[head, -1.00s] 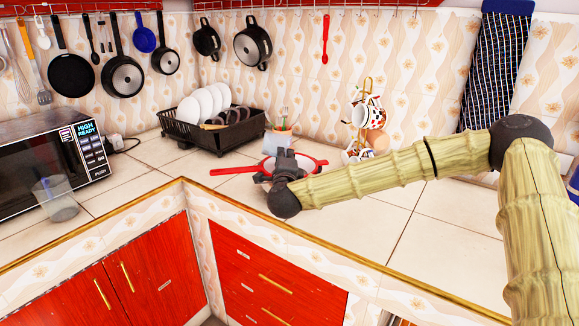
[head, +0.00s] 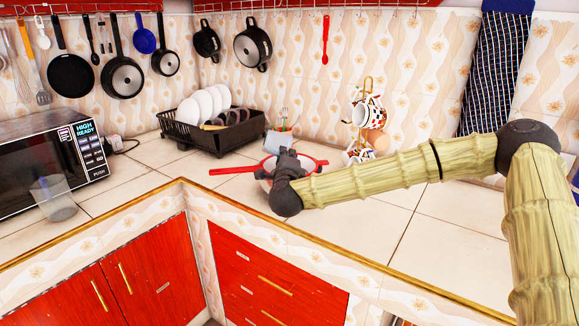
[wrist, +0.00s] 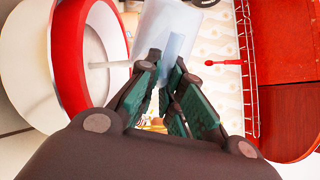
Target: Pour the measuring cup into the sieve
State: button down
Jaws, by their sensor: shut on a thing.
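The sieve has a red rim and a long red handle (head: 232,170) and sits on the counter in the middle of the head view. In the wrist view its red rim (wrist: 67,60) fills the left side, with a white bowl (wrist: 25,65) beside it. A translucent bluish measuring cup (wrist: 170,35) is at my fingertips in the wrist view. It shows faintly just beyond the gripper in the head view (head: 277,142). My gripper (head: 287,160) is shut on it, over the sieve, and hides part of both. The cup's contents and exact tilt cannot be told.
A clear cup (head: 54,198) stands in front of the microwave (head: 45,165) at left. A black dish rack (head: 215,135) with plates, a utensil pot (head: 284,122) and a mug stand (head: 367,110) stand behind the sieve. The counter at right (head: 450,235) is bare.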

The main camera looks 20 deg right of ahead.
jog(key=shift+s+d+m+b, duration=0.1)
jog(key=shift+d+m+b, duration=0.2)
jog(key=shift+m+b, duration=0.75)
dwell(0.4)
jog(key=shift+d+f+b, duration=0.1)
jog(key=shift+f+b, duration=0.1)
jog(key=shift+b, duration=0.4)
